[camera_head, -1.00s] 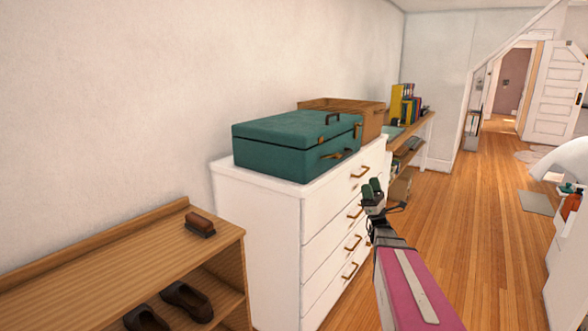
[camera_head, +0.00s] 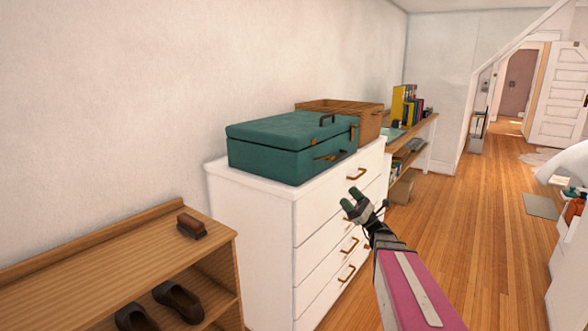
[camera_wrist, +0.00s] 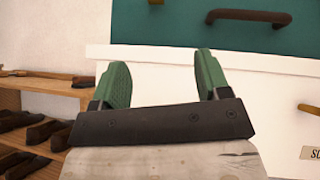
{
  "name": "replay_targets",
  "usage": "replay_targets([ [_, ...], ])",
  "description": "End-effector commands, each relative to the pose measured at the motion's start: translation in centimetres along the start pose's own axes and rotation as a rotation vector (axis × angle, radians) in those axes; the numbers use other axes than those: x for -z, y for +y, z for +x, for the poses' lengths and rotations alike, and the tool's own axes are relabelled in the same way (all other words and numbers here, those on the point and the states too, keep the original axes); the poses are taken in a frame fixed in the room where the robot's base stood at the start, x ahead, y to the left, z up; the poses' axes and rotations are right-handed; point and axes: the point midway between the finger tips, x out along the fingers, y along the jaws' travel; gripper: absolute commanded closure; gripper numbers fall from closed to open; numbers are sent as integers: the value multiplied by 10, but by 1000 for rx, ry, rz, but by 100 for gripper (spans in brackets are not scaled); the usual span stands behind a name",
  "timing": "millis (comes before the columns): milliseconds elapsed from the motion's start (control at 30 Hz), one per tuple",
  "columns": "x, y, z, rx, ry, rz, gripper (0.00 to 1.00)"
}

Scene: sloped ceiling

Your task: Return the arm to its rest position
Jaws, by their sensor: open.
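My gripper (camera_head: 352,202) is open and empty, with green fingertips. In the head view it is in the air in front of the white dresser (camera_head: 250,225), below the level of its top. My pink arm link (camera_head: 418,290) reaches up from the bottom of the picture. In the wrist view, the two green fingers (camera_wrist: 161,85) stand apart with nothing between them, and the dresser's white front and a teal case show beyond them.
A teal suitcase (camera_head: 290,148) and a brown wooden box (camera_head: 372,118) sit on the dresser. A low wooden shelf (camera_head: 90,265) at left holds a brush (camera_head: 191,226) and dark shoes (camera_head: 178,301). Wooden floor (camera_head: 480,220) lies open to the right.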

Motion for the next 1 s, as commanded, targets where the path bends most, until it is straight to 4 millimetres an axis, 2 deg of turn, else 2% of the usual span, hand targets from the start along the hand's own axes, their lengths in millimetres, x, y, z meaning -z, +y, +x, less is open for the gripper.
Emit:
replay_targets([
  [167, 41, 48, 3, -161, 239, -78, 31],
  [367, 88, 105, -14, -413, 514, -199, 31],
  [500, 113, 140, -38, -620, 682, -293, 31],
  [700, 136, 179, -84, -957, 879, -431, 31],
  [833, 141, 197, -118, -1199, 976, -518, 31],
  [1000, 137, 209, -162, -1545, 1061, -625, 31],
])
